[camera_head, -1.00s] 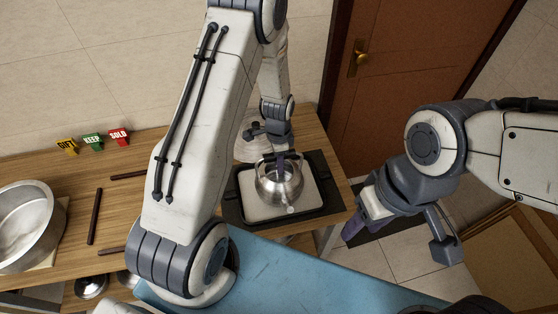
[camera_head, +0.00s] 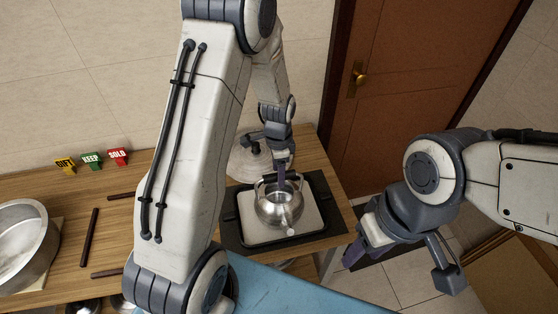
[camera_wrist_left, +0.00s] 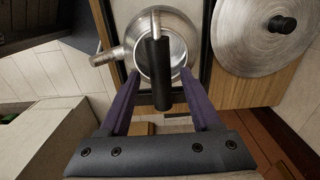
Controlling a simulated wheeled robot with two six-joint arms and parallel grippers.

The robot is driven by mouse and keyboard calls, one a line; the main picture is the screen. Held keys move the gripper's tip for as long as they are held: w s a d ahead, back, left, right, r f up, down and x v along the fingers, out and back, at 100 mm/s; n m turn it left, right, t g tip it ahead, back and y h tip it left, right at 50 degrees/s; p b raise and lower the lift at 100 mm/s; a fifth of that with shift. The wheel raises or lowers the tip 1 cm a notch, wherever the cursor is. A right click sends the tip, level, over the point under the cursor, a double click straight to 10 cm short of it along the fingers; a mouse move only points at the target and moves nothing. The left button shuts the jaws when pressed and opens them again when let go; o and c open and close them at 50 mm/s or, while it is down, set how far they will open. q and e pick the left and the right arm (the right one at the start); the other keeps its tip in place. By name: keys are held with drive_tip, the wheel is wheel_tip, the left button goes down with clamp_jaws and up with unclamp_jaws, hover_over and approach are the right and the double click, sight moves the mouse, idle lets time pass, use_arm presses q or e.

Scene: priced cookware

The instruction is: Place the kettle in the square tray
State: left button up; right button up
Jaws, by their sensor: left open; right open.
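The shiny metal kettle (camera_head: 280,208) stands upright on the pale base inside the dark-rimmed square tray (camera_head: 243,238). Its spout points toward the front. My left gripper (camera_head: 281,181) is open just above the kettle, at its dark handle. In the left wrist view the two purple fingers (camera_wrist_left: 163,80) are spread on either side of the handle, with gaps, and the kettle body (camera_wrist_left: 178,28) lies beyond them. My right gripper (camera_head: 362,250) is open and empty, off to the right of the tray, in front of the door.
A round metal lid (camera_head: 246,160) with a dark knob lies behind the tray; it also shows in the left wrist view (camera_wrist_left: 250,40). A large pot (camera_head: 22,245) stands at the far left. GIFT, KEEP and SOLD signs (camera_head: 92,161) stand along the wall. Dark strips divide the wooden table.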

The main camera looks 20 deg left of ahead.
use_arm(q)
wheel_tip(320, 180, up, 6)
drive_tip(key=shift+r+b, duration=0.2)
drive_tip(key=shift+b, duration=0.5)
drive_tip(key=s+d+r+n, duration=0.2)
drive_tip(key=s+d+r, duration=0.5)
drive_tip(key=s+d, duration=0.35)
drive_tip(key=s+d+r+n+h, duration=0.1)
drive_tip(key=s+d+r+n, duration=0.1)
drive_tip(key=s, duration=1.1)
drive_tip(key=shift+s+d+r, duration=0.15)
drive_tip(key=shift+d+r, duration=0.05)
drive_tip(key=shift+d, duration=0.65)
